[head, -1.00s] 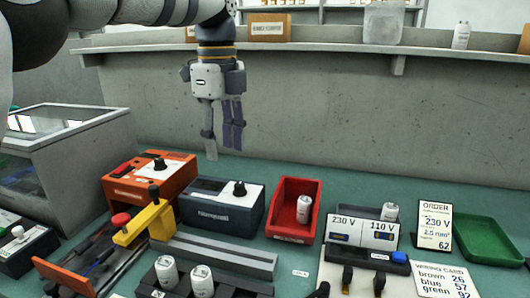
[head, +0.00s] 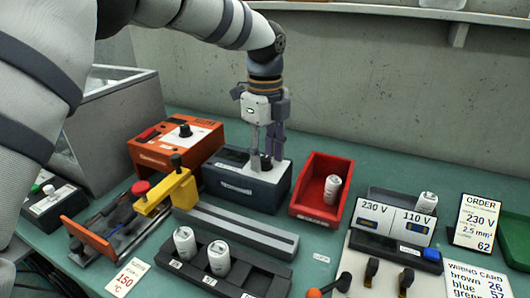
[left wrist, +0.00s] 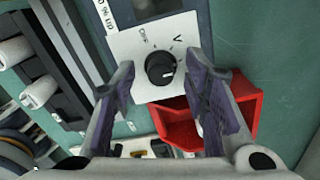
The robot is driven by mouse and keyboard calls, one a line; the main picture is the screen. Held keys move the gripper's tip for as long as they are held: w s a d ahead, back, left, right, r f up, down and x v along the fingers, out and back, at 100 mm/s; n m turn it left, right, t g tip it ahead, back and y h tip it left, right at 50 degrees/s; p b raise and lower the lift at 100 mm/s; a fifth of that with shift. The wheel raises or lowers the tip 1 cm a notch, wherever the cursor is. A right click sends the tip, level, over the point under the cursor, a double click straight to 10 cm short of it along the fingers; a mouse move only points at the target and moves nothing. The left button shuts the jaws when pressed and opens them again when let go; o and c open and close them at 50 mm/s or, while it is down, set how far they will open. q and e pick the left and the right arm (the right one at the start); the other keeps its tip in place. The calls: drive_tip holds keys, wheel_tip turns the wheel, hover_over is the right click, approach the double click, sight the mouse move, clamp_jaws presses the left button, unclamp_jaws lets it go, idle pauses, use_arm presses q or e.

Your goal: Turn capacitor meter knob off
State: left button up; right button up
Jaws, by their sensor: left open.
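The capacitor meter (head: 240,187) is a dark blue-grey box with a light top panel, standing between an orange unit and a red bin. Its black round knob (left wrist: 160,68) shows in the left wrist view on a white panel marked OFF and V. The knob's white mark points away from OFF. My left gripper (head: 265,163) points down just over the meter's panel, open. In the left wrist view its two fingers (left wrist: 160,84) stand on either side of the knob with gaps. In the head view the fingers partly hide the knob. My right gripper is not in view.
An orange unit (head: 165,152) with its own black knob stands left of the meter. A red bin (head: 309,207) holding a white capacitor is close on the right. A yellow lever (head: 170,193) and grey rail (head: 235,230) lie in front.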

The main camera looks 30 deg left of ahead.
use_arm(q)
drive_tip(key=shift+c, duration=0.2)
clamp_jaws()
